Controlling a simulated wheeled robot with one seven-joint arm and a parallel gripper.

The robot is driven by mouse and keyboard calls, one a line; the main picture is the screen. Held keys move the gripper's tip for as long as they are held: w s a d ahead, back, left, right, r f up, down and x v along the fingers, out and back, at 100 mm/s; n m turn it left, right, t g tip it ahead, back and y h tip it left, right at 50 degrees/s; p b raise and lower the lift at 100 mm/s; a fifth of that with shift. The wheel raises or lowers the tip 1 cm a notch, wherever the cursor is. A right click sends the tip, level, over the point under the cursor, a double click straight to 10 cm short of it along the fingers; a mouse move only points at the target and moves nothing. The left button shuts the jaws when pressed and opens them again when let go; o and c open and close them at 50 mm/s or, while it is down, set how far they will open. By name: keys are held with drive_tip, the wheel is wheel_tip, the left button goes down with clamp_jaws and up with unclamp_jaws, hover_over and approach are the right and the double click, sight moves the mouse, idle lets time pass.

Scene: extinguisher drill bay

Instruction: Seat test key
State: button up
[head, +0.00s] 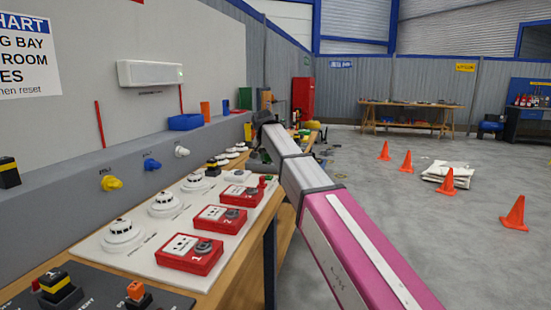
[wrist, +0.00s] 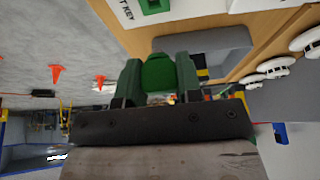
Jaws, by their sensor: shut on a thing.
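My gripper (wrist: 160,62) shows in the wrist view with its two dark green fingers shut on a green rounded block, which I take to be the test key (wrist: 158,76). Its lower part is hidden by my gripper's dark body. A white plate with the letters "T KEY" and a green piece (wrist: 153,5) lies at the top edge of the wrist view, apart from the held block. In the head view, red call points numbered 1 (head: 190,254) and 2 (head: 219,218) and a third one (head: 242,195) sit on a white board. My arm hides the gripper's fingers there.
White round detectors (head: 122,236) stand in a row left of the call points. A dark panel (head: 120,297) with plugs is at the front. A blue bin (head: 185,122) sits on the grey ledge. Orange cones (head: 514,212) stand on the open floor at right.

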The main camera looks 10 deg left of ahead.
drive_tip(key=shift+f, duration=2.55)
drive_tip(key=shift+f, duration=0.6)
idle(0.4)
drive_tip(key=shift+r, duration=0.15)
drive_tip(key=shift+r, duration=2.4)
